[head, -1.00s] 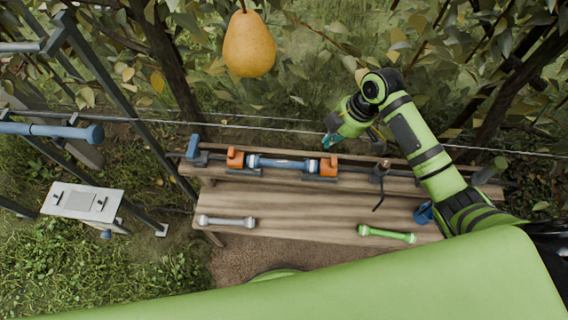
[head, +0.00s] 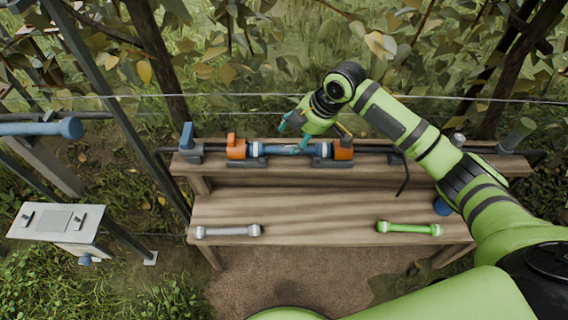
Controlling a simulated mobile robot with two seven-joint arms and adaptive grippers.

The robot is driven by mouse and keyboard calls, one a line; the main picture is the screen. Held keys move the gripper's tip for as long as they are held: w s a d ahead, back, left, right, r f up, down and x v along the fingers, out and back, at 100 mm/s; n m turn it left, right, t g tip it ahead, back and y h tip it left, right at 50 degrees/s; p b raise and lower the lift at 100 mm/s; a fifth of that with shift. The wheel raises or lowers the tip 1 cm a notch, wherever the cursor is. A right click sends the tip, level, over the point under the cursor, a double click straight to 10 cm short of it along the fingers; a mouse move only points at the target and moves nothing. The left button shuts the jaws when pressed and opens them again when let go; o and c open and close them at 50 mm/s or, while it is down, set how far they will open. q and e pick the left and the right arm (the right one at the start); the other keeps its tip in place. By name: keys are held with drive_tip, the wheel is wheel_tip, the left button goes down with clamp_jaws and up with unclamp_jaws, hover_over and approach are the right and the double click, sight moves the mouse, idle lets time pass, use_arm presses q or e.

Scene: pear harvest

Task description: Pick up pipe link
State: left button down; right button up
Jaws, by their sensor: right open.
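A blue pipe link (head: 272,149) with pale bands lies level between two orange clamps (head: 236,147) on the upper shelf of the wooden bench. A grey link (head: 228,231) lies on the lower shelf at the left, and a green link (head: 409,228) lies there at the right. My right gripper (head: 293,133) is open, with its teal fingers over the right half of the blue link. One fingertip overlaps the link in the picture; I cannot tell whether it touches. My left gripper is not in view.
A blue-handled valve (head: 187,138) sits at the bench's left end. A wire runs behind the bench, in front of leafy branches. A metal frame with a blue pipe (head: 40,128) and a grey box (head: 56,222) stand at the left. The middle of the lower shelf (head: 315,213) is clear.

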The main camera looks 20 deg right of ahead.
sight(290, 150)
drive_tip(key=shift+w+a+f, duration=0.15)
drive_tip(key=shift+a+f, duration=0.05)
drive_tip(key=shift+f, duration=0.2)
drive_tip(key=x, duration=0.5)
drive_tip(key=shift+w+d+f+p, duration=0.15)
drive_tip(key=shift+f+p, duration=0.1)
drive_tip(key=shift+p, duration=0.05)
drive_tip(key=shift+f, duration=0.15)
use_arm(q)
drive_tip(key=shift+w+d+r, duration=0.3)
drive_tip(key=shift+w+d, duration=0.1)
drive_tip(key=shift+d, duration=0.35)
use_arm(e)
clamp_jaws()
